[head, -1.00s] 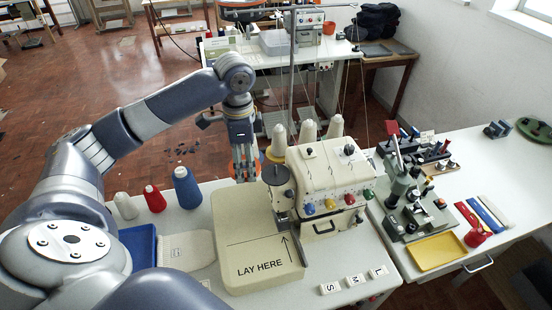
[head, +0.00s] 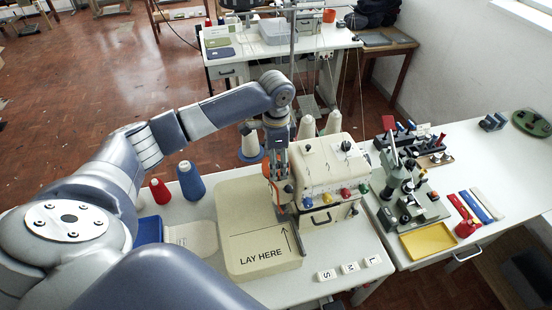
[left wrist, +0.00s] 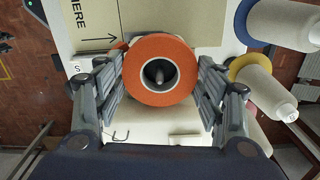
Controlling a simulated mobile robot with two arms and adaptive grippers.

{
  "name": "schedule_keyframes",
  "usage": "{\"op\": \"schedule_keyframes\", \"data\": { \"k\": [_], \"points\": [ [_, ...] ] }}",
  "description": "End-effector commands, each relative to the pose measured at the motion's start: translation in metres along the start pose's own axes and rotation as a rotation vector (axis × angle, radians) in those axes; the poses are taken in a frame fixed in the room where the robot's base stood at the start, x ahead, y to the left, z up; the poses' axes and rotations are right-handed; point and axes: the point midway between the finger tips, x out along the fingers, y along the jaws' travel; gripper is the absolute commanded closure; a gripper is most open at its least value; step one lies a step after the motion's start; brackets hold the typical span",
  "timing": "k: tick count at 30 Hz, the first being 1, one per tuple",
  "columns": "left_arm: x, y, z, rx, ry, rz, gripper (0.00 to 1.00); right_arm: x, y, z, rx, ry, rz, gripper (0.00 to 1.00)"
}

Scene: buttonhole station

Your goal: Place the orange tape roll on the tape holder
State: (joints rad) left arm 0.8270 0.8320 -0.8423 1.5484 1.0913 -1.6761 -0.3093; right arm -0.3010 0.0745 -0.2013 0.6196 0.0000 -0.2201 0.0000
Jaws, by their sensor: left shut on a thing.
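The orange tape roll (left wrist: 160,98) sits between the two fingers of my left gripper (left wrist: 160,88) in the left wrist view, its hole facing the camera. My left gripper (head: 277,176) is shut on it, pointing down at the left end of the cream sewing machine (head: 322,165). A dark pointed post (left wrist: 158,72), apparently the tape holder's spindle, shows inside the roll's hole, roughly centred. I cannot tell whether the roll is around the post or still above it. The rest of the holder is hidden by the roll and gripper. My right gripper is not in view.
The cream "LAY HERE" plate (head: 250,262) lies left of the machine. Blue (head: 190,181) and red (head: 159,191) thread cones stand left of it, and white cones (head: 307,127) behind the machine. S, M, L blocks (head: 349,268) lie in front. A yellow tray (head: 429,241) is at right.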

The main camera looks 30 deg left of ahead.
Motion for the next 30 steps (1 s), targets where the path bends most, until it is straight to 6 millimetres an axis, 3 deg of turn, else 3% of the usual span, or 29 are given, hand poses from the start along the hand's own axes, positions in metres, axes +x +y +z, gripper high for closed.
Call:
{"op": "schedule_keyframes", "data": {
  "k": [4,5,7,8,22,26,30],
  "points": [
    [0.002,0.0,0.0,0.0,0.0,0.001,0.54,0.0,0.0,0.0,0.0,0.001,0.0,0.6],
    [0.003,0.0,0.0,0.0,0.0,0.0,0.34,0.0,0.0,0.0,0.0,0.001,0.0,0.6],
    [0.002,0.0,0.0,0.0,0.0,0.0,0.18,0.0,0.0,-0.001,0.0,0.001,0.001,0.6],
    [0.002,0.0,0.0,0.0,0.0,0.0,0.16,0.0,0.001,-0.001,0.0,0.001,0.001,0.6],
    [-0.005,-0.001,-0.001,0.0,0.002,-0.002,0.16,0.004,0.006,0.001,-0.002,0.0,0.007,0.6],
    [-0.024,-0.001,-0.001,0.001,0.005,-0.004,0.16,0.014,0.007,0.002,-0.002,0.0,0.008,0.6],
    [-0.055,-0.001,-0.001,0.0,0.006,-0.005,0.16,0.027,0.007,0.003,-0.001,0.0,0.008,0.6]
  ]
}}
